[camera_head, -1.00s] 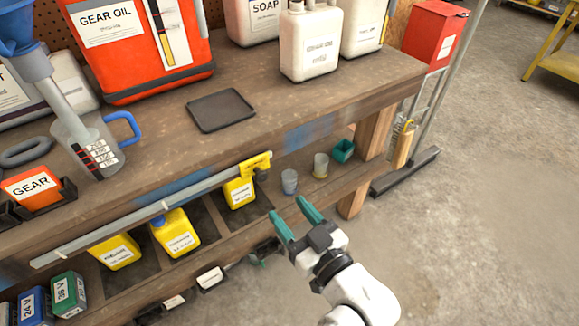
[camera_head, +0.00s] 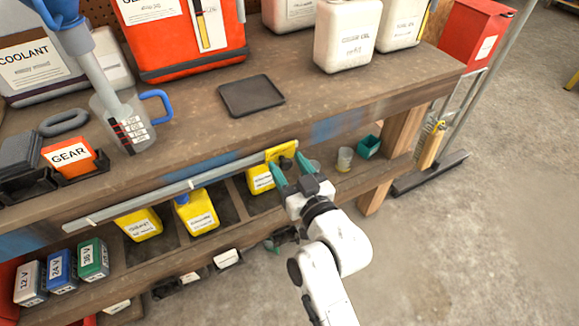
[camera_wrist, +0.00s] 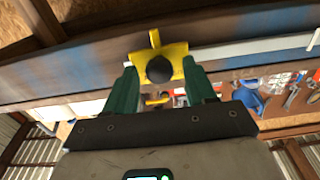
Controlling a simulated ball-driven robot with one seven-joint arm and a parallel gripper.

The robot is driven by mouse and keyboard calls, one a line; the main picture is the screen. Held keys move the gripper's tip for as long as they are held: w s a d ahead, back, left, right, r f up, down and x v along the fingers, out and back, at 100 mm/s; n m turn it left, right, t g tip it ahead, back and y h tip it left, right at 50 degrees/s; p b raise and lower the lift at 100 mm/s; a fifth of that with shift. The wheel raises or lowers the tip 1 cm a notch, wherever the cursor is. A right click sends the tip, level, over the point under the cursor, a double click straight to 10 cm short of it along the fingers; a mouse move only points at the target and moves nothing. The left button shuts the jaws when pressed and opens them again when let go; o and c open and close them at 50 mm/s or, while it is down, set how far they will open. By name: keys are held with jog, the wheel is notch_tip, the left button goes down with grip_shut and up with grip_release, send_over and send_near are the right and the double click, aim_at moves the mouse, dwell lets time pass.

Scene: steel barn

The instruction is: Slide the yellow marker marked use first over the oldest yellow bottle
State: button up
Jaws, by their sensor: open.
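The yellow marker (camera_head: 279,150), a sliding piece with a black knob, sits at the right end of the metal rail (camera_head: 150,206) on the bench's front. My gripper (camera_head: 287,163) is at it, with its green fingers spread. In the wrist view the marker (camera_wrist: 178,52) and its knob lie between the open fingertips (camera_wrist: 160,68); I cannot tell whether they touch. Yellow bottles stand below the rail: a left one (camera_head: 143,226), a middle one with a blue cap (camera_head: 199,213), and a right one (camera_head: 261,181) under the marker. Their dates are too small to read.
Small cups (camera_head: 344,160) and a teal bin (camera_head: 368,146) stand on the shelf right of the marker. Battery packs (camera_head: 61,275) stand at lower left. A black tray (camera_head: 251,96) and orange and white canisters stand on the bench top.

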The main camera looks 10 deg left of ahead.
jog(key=shift+c, duration=0.3)
grip_shut()
dwell(0.3)
